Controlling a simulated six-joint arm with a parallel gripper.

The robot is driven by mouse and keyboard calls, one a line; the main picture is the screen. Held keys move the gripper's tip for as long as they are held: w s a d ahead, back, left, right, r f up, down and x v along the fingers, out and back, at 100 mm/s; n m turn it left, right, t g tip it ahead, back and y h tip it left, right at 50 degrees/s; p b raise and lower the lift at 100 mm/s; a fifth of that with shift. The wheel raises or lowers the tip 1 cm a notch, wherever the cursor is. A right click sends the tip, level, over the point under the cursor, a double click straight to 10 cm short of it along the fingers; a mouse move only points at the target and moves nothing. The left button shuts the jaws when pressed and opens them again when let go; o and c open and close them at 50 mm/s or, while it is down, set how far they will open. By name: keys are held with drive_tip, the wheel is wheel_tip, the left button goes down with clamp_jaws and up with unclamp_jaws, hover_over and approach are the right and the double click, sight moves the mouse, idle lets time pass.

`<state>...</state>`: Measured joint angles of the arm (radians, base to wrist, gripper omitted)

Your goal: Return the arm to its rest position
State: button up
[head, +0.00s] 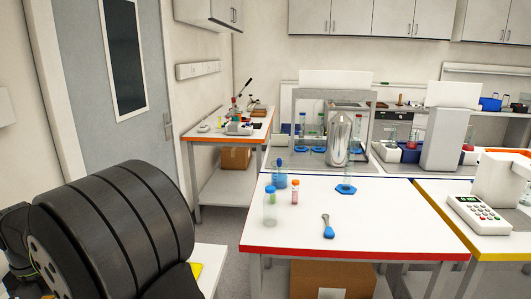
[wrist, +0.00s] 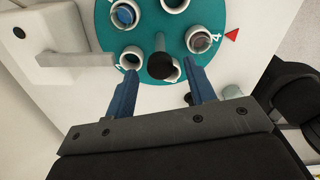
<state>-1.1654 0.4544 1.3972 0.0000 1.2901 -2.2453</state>
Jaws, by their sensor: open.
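My gripper (wrist: 159,74) shows in the wrist view with its two blue fingers spread apart and nothing held between them. Beyond the fingertips is a round teal carousel (wrist: 180,40) with several white ring-shaped holders and a dark central knob (wrist: 160,65). The knob appears between the fingertips; I cannot tell how far from them it is. One holder (wrist: 124,14) has something blue in it. In the head view a large black ridged part of my own arm fills the lower left; my gripper does not show there.
A keypad device (head: 473,212) stands right. A grey metal fixture (wrist: 70,48) lies beside the carousel.

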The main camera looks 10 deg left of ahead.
wheel_tip(320, 180, up, 16)
wheel_tip(320, 180, down, 18)
drive_tip(key=shift+r, duration=0.1)
drive_tip(key=shift+r+m, duration=0.15)
drive_tip(key=shift+m, duration=1.45)
drive_tip(key=m, duration=0.5)
drive_tip(key=shift+m, duration=0.3)
